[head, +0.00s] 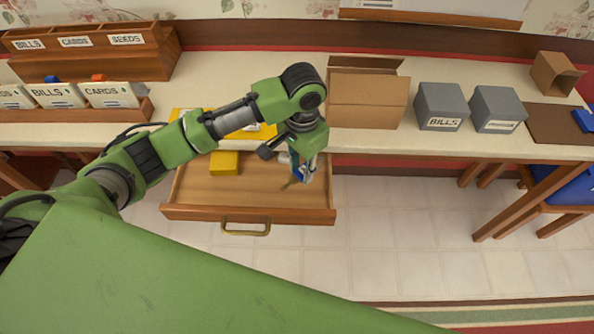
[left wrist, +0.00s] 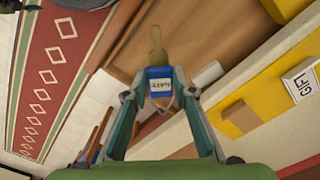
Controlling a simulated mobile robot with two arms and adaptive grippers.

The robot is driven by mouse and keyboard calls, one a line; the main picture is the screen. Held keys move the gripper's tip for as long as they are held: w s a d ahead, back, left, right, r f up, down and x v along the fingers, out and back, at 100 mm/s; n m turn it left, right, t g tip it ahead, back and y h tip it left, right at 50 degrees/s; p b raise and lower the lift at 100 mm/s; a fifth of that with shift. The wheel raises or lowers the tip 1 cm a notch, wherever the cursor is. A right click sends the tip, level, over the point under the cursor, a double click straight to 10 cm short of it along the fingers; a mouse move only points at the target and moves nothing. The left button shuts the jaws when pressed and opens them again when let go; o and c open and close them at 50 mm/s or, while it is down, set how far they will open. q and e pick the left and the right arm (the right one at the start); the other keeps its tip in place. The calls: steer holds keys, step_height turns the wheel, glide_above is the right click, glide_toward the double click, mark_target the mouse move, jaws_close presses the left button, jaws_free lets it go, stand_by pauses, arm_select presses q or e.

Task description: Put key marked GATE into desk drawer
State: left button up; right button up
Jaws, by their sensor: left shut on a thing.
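My left gripper (head: 304,175) is shut on a key with a blue tag (left wrist: 158,73). The tag has a small white label whose letters are blurred, and the brass part of the key points away from the fingers. In the head view the brass end (head: 290,184) hangs over the right part of the open desk drawer (head: 225,192). I cannot tell how high it is above the drawer floor. In the left wrist view the gripper (left wrist: 160,96) has the tag between its fingertips. My right gripper is not in view.
A yellow block (head: 224,163) lies at the back left of the drawer. A small white item (left wrist: 207,74) shows beside the key. On the desk (head: 370,141) stand an open cardboard box (head: 367,101), two grey boxes marked partly BILLS (head: 442,107), and card trays.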

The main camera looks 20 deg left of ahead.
mark_target(300, 167)
arm_select(q)
steer(key=shift+w+a+f, duration=0.25)
steer(key=shift+w+f, duration=0.25)
steer(key=shift+f, duration=0.15)
steer(key=shift+w+a+f, duration=0.25)
steer(key=shift+w+f, duration=0.2)
steer(key=shift+f, duration=0.15)
steer(key=shift+w+a+f, duration=0.2)
steer(key=shift+w+f, duration=0.2)
steer(key=shift+f, duration=1.7)
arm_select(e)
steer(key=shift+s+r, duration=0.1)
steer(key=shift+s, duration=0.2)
arm_select(q)
steer(key=o, duration=1)
steer(key=shift+f, duration=0.1)
steer(key=shift+o, duration=0.2)
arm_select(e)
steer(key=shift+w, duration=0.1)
